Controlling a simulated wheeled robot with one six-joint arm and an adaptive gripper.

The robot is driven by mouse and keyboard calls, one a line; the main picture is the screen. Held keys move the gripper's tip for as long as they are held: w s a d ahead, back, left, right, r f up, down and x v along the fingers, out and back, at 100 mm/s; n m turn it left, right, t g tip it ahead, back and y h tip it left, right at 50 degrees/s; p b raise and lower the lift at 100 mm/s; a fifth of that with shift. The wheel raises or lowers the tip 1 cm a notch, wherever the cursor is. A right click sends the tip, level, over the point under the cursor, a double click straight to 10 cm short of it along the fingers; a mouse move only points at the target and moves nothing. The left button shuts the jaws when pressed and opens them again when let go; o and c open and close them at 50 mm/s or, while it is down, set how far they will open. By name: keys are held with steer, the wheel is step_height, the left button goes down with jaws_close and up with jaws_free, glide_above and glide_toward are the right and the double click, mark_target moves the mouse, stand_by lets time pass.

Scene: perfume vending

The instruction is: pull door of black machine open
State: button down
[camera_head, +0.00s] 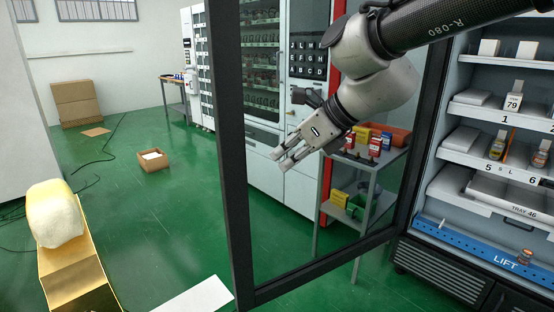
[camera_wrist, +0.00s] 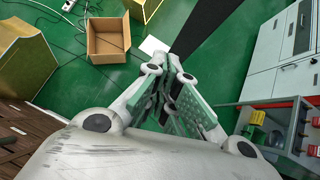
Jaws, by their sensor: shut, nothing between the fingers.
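The black machine (camera_head: 455,275) stands at the right, its shelves and blue lift bar exposed. Its black-framed door (camera_head: 232,170) stands swung out from it, with the upright frame bar near mid-picture and the bottom rail running back to the machine. My gripper (camera_head: 281,160) is inside the outline of the door frame, right of the upright bar and apart from it in the picture. Which side of the pane it is on I cannot tell. In the wrist view the fingers (camera_wrist: 170,68) are shut and empty, and a dark bar (camera_wrist: 208,22), likely the door's edge, lies beyond them.
A grey shelf cart (camera_head: 350,160) with coloured boxes stands behind the door, beside a white vending machine (camera_head: 262,150). A cardboard box (camera_head: 153,164) lies on the open green floor. A golden stand (camera_head: 75,270) with a pale lump is at lower left.

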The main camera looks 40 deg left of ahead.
steer(key=s+d+r, duration=0.1)
steer(key=d+r, duration=0.4)
steer(key=r, duration=0.1)
steer(key=shift+s+d, duration=0.35)
steer(key=shift+s, duration=0.05)
